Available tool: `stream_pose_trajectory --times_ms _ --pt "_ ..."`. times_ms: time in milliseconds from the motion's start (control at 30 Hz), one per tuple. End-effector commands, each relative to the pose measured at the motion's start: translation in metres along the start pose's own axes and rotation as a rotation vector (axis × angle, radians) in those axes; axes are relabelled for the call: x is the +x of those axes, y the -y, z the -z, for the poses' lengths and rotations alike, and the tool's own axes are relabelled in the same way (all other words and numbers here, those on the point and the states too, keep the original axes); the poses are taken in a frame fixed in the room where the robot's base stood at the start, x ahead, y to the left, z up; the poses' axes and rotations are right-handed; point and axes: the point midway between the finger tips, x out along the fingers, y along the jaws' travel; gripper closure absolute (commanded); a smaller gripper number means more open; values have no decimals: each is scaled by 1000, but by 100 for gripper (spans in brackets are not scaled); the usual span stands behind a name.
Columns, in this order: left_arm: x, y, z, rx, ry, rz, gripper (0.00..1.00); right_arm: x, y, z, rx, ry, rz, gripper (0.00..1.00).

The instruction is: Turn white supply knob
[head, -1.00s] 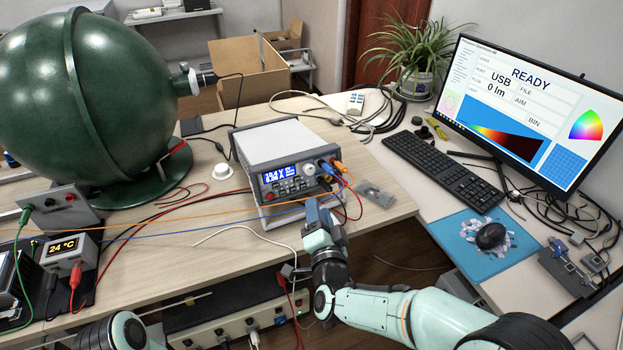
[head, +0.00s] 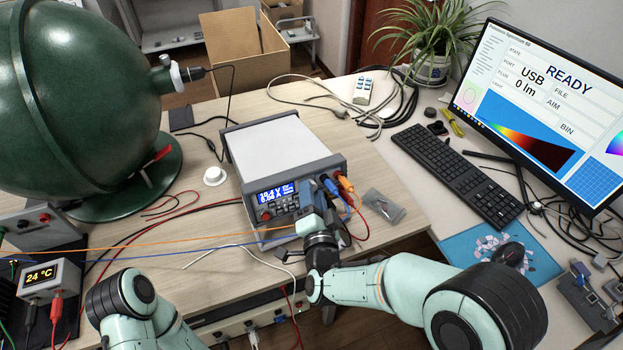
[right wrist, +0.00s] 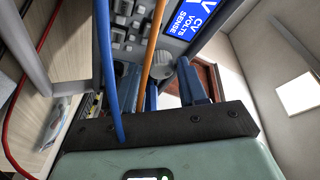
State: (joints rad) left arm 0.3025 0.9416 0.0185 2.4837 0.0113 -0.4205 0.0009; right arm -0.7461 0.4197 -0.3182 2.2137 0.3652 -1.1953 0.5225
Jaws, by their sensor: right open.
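The white-topped power supply (head: 275,150) stands on the bench with its lit blue display (head: 276,194) facing me. Its pale round knob (right wrist: 160,70) shows in the right wrist view, close to the fingertips of my right gripper (right wrist: 170,78). The gripper is open; I cannot tell whether a finger touches the knob. In the head view my right gripper (head: 307,190) is at the right part of the front panel and covers the knob there. My left arm (head: 128,305) shows at the lower left, but its gripper is out of view.
Blue and orange leads (head: 345,184) plug in beside my right gripper, and an orange and a blue wire (right wrist: 148,60) cross the right wrist view. A green sphere (head: 85,95) fills the left.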

Motion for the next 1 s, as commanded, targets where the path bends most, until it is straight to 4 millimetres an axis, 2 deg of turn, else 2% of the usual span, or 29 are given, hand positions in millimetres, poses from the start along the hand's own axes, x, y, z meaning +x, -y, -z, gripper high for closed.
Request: stream_pose_trajectory --times_ms 400,533,1000 --pt "-1 0 -1 -1 2 1 100 -2 0 -1 0 0 -1 58" --pt "-1 0 -1 -1 2 1 100 -2 0 -1 0 0 -1 99" --pt "8 1 5 1 -14 -3 100 -2 1 0 119 -1 -45 99"
